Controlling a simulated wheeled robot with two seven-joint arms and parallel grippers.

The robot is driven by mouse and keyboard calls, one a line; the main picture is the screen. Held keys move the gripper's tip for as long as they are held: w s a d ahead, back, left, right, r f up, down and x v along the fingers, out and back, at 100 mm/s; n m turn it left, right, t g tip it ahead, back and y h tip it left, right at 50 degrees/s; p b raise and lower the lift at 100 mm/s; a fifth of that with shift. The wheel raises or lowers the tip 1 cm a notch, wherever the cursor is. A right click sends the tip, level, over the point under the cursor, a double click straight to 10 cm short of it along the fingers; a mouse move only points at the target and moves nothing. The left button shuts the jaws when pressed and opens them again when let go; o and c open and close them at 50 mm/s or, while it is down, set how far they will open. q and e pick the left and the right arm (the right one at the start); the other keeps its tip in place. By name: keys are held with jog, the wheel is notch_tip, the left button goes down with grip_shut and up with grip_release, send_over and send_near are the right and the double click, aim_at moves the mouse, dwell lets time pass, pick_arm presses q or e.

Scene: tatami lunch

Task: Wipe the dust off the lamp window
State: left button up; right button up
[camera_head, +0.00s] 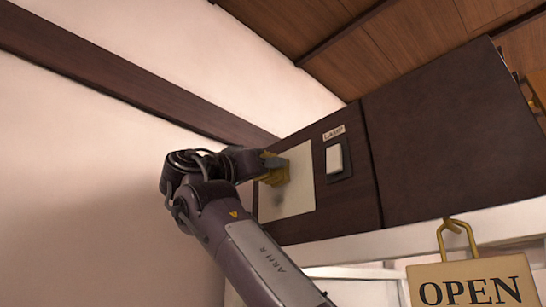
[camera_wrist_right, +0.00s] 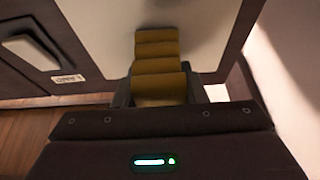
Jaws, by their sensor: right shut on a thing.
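The lamp window (camera_head: 303,191) is a pale flat panel set in a dark brown board, left of the switch. A faint grey smudge shows on its lower left part. My right gripper (camera_head: 266,164) is at the window's upper left and is shut on a folded mustard-yellow cloth (camera_head: 278,175). The cloth lies over the window's upper left part; I cannot tell whether it presses on the surface. In the right wrist view the cloth (camera_wrist_right: 160,66) hangs in several folds before the pale window (camera_wrist_right: 205,28). My left gripper is not in view.
A white rocker switch (camera_head: 335,158) under a LAMP label (camera_head: 334,132) is right of the window. It also shows in the right wrist view (camera_wrist_right: 31,51). An OPEN sign (camera_head: 472,284) hangs from a hook at lower right. A pale wall (camera_head: 90,130) is on the left.

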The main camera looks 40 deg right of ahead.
jog(key=shift+w+r+p, duration=0.2)
jog(key=shift+w+p, duration=0.55)
jog(key=shift+p, duration=0.15)
jog(key=shift+w+a+f+p, duration=0.1)
jog(key=shift+w+f+p, duration=0.15)
jog(key=shift+w+p, duration=0.55)
jog(key=shift+w, duration=0.2)
jog(key=shift+s+a, duration=0.15)
jog(key=shift+a, duration=1.35)
jog(key=shift+s+a, duration=0.1)
jog(key=shift+a, duration=1.35)
